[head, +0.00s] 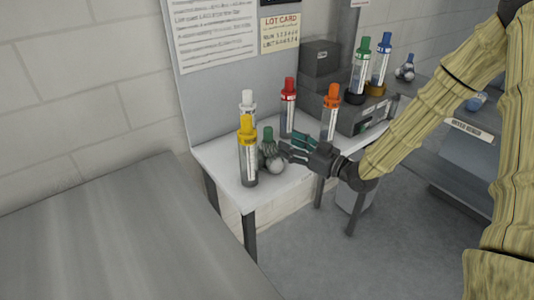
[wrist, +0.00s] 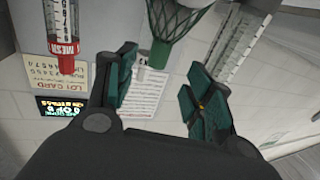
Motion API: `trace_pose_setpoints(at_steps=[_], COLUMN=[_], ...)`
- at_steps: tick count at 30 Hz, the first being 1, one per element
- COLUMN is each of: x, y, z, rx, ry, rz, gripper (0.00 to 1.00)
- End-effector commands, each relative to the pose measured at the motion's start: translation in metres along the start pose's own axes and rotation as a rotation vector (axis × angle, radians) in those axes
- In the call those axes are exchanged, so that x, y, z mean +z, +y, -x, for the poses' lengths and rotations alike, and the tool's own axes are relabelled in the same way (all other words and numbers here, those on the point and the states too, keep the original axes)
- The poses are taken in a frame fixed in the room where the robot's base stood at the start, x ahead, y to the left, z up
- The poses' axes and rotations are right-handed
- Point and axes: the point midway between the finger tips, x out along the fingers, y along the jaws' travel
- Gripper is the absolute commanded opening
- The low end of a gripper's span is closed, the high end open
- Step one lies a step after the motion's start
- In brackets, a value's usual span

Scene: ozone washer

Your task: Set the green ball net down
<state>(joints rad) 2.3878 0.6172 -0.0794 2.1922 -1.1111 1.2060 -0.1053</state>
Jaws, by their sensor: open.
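The green ball net (head: 269,146) holds grey-white balls and has a green top. It appears to rest on the white table (head: 228,163), close to the yellow-capped tube (head: 248,152). My gripper (head: 288,149) is open and empty just to the right of the net. In the wrist view, the green net (wrist: 178,24) with a pale ball shows at the top, beyond and between my spread fingertips (wrist: 162,76). A gap shows between the net and the fingers there. Part of the net's lower side is hard to make out in the head view.
White-capped (head: 248,104), red-capped (head: 288,106) and orange-capped (head: 331,112) tubes stand close around my gripper. Green-capped (head: 360,70) and blue-capped (head: 380,65) tubes stand behind, near dark boxes (head: 320,60). A blue-topped ball net (head: 405,69) lies farther right. A grey surface (head: 100,235) fills the lower left.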

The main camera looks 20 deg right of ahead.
Motion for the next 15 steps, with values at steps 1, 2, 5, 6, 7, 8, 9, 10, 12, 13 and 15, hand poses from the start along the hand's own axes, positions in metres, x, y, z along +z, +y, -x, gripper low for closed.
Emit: trace_pose_setpoints(at_steps=[1, 2, 5, 6, 7, 8, 9, 10, 12, 13, 15], x=[-0.001, -0.001, -0.001, 0.0, 0.0, -0.001, -0.001, 0.0, 0.0, 0.0, -0.002], y=[-0.001, -0.001, -0.001, -0.001, -0.001, -0.001, -0.001, -0.002, -0.002, -0.002, -0.002], z=[-0.008, -0.013, -0.026, -0.03, -0.034, -0.036, -0.039, -0.041, -0.043, -0.044, -0.047], rx=[-0.003, -0.003, -0.002, -0.002, -0.002, -0.002, -0.002, -0.002, -0.002, -0.002, -0.002], ry=[-0.002, -0.002, -0.003, -0.004, -0.004, -0.003, -0.003, -0.003, -0.003, -0.004, -0.004], rz=[0.0, 0.0, -0.001, -0.001, -0.001, -0.001, -0.001, -0.001, -0.002, -0.002, -0.002], gripper=[0.53, 0.53, 0.53, 0.53, 0.53, 0.53, 0.53, 0.53, 0.53, 0.53, 0.53])
